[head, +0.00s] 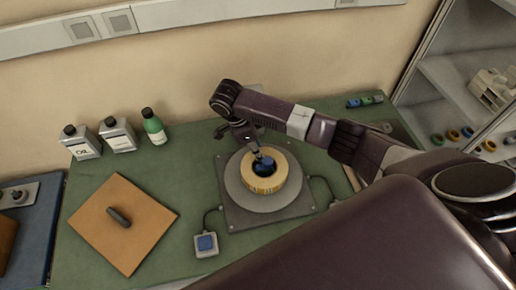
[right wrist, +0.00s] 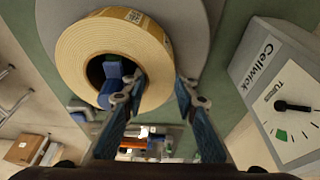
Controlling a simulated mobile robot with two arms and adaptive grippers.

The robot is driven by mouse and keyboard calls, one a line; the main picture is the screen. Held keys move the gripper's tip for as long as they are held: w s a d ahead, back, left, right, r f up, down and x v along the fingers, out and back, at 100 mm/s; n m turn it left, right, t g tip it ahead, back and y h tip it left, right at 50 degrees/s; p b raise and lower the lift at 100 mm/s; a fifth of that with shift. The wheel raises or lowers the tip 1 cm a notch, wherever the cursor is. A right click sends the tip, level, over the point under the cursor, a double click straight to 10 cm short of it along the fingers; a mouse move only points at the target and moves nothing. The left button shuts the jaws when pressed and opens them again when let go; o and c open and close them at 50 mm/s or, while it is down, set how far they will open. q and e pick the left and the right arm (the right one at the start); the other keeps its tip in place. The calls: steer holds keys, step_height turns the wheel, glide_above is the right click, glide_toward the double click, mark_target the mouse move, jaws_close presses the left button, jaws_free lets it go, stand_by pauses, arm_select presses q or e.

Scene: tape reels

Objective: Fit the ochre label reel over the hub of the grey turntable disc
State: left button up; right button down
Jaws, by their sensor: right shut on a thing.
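The ochre label reel (head: 264,184) is over the grey turntable disc (head: 285,198), roughly centred on it in the head view. My right gripper (head: 258,157) is shut on the reel's ring wall. In the right wrist view one finger of the gripper (right wrist: 160,88) is in the hole and the other is outside the ochre reel (right wrist: 80,45). A blue part (right wrist: 112,70) shows inside the hole; it looks like the hub, but the fingers partly hide it. I cannot tell whether the reel rests on the disc. My left gripper is out of view.
An orange-brown board (head: 100,235) with a dark handle-like piece lies at left. Bottles (head: 118,136) stand at the back left. A blue-buttoned switch (head: 206,243) sits by the turntable. A dial box (right wrist: 275,85) shows in the wrist view. Shelves (head: 460,85) stand at right.

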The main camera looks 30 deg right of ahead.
steer(key=shift+f, duration=0.1)
steer(key=c, duration=1.8)
jaws_free()
steer(key=shift+f, duration=0.1)
steer(key=b+v, duration=0.2)
steer(key=v, duration=0.2)
steer(key=shift+w+a+r, duration=0.1)
steer(key=shift+a+r, duration=0.15)
steer(key=shift+r, duration=0.1)
steer(key=shift+p+v, duration=0.9)
steer(key=shift+v, duration=2.85)
steer(key=shift+d, duration=0.1)
